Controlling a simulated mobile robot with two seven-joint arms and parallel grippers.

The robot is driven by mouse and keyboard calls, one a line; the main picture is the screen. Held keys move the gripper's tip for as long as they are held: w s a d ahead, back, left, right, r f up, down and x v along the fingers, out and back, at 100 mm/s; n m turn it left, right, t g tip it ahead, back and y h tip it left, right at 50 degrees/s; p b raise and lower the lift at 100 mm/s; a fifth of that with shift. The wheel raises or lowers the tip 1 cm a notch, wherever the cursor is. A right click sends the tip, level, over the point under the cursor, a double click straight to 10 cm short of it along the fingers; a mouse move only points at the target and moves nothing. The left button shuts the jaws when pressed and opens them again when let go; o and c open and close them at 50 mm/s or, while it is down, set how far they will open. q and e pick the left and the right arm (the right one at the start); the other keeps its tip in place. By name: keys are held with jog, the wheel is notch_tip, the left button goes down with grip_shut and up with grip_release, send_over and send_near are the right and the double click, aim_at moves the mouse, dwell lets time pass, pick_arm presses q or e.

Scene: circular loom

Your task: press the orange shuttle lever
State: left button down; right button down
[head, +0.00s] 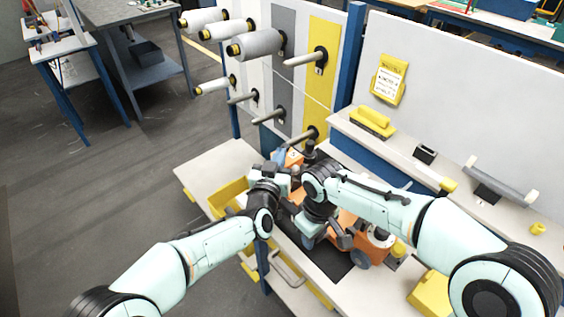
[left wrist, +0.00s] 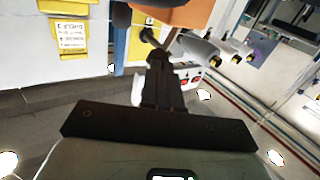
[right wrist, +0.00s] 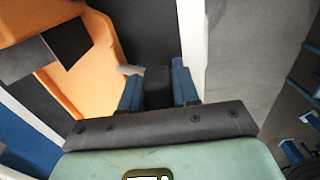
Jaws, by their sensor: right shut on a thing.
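The orange loom (head: 345,222) stands on a dark mat on the bench, partly hidden by my right arm. An orange part (head: 290,158) shows at its far side; I cannot tell whether it is the shuttle lever. My left gripper (head: 292,172) is close to that part. In the left wrist view its dark fingers (left wrist: 160,72) look shut, below an orange surface (left wrist: 158,42). My right gripper (head: 309,240) points down beside the loom. In the right wrist view its blue fingers (right wrist: 157,85) are shut on a dark block, beside the orange body (right wrist: 90,75).
Yarn cones (head: 255,44) and bare pegs stick out from the panel behind the loom. A yellow bin (head: 230,195) is on the bench at left, and a yellow container (head: 430,292) at lower right. A shelf (head: 400,147) with small items runs along the right.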

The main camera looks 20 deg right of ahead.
pick_arm(q)
jog(key=shift+w+a+r+n+g+y, duration=0.2)
jog(key=shift+w+a+n+g, duration=0.1)
jog(key=shift+w+n+g, duration=0.55)
jog(key=shift+w+a+r+n+g+y, duration=0.1)
jog(key=shift+w+a+r+n+g, duration=0.15)
jog(key=shift+w+n+g, duration=0.55)
jog(key=shift+w+a+r+n+g+y, duration=0.15)
jog(key=shift+w+a+n+g, duration=0.35)
jog(key=shift+n, duration=0.55)
jog(key=shift+d, duration=0.15)
jog(key=shift+d+r+g, duration=0.1)
jog(key=shift+r+g, duration=0.05)
jog(key=shift+g, duration=0.1)
jog(key=shift+r, duration=0.7)
